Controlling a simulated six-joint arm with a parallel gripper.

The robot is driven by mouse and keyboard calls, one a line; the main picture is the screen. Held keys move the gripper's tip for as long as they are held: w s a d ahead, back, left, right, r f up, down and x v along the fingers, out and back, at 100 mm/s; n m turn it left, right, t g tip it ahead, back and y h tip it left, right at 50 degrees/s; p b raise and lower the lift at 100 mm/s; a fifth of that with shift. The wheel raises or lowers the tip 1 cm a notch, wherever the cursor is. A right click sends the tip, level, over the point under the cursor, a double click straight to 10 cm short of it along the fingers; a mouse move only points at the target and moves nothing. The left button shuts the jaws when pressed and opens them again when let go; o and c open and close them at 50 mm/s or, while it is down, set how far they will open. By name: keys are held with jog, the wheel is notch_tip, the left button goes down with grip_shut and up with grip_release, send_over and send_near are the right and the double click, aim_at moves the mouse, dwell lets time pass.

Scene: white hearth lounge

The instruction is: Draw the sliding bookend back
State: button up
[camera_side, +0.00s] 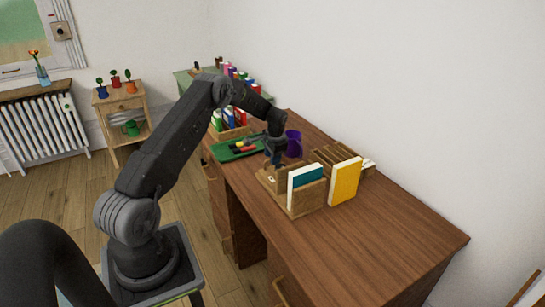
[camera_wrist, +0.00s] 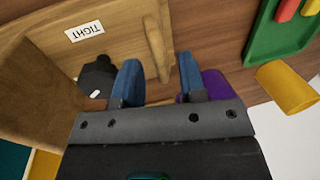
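The wooden book rack (camera_side: 303,200) stands on the desk with a white-and-teal book (camera_side: 306,174) in it. My gripper (camera_side: 274,161) is pointed down at the rack's left end. In the wrist view my gripper (camera_wrist: 158,62) is open, its two blue fingers apart. An upright wooden piece (camera_wrist: 157,42), apparently the sliding bookend, shows between and beyond the fingertips; I cannot tell whether they touch it. A dark knob (camera_wrist: 98,74) is left of the fingers, on wood bearing a label (camera_wrist: 84,31) that reads TIGHT upside down.
A purple cup (camera_side: 294,143) stands close behind my gripper. A green tray (camera_side: 228,155) with coloured items lies to the left. A yellow book (camera_side: 345,180) and a slotted wooden holder (camera_side: 334,156) are to the right. The desk's right part (camera_side: 400,230) is clear.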

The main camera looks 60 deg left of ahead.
notch_tip(320, 180, up, 13)
jog(key=d, duration=0.2)
jog(key=shift+d+r, duration=0.2)
jog(key=shift+d, duration=0.15)
jog(key=s+d+r+t, duration=0.2)
jog(key=s+d+r, duration=0.2)
jog(key=d+r, duration=0.55)
jog(key=s+d+r+t, duration=0.1)
jog(key=s+d+r, duration=0.5)
jog(key=d, duration=0.6)
jog(key=s+d+t+h, duration=0.2)
jog(key=s+d, duration=1.1)
jog(key=s, duration=0.4)
jog(key=shift+s+d+t, duration=0.25)
jog(key=shift+d+t, duration=0.05)
jog(key=shift+d, duration=0.05)
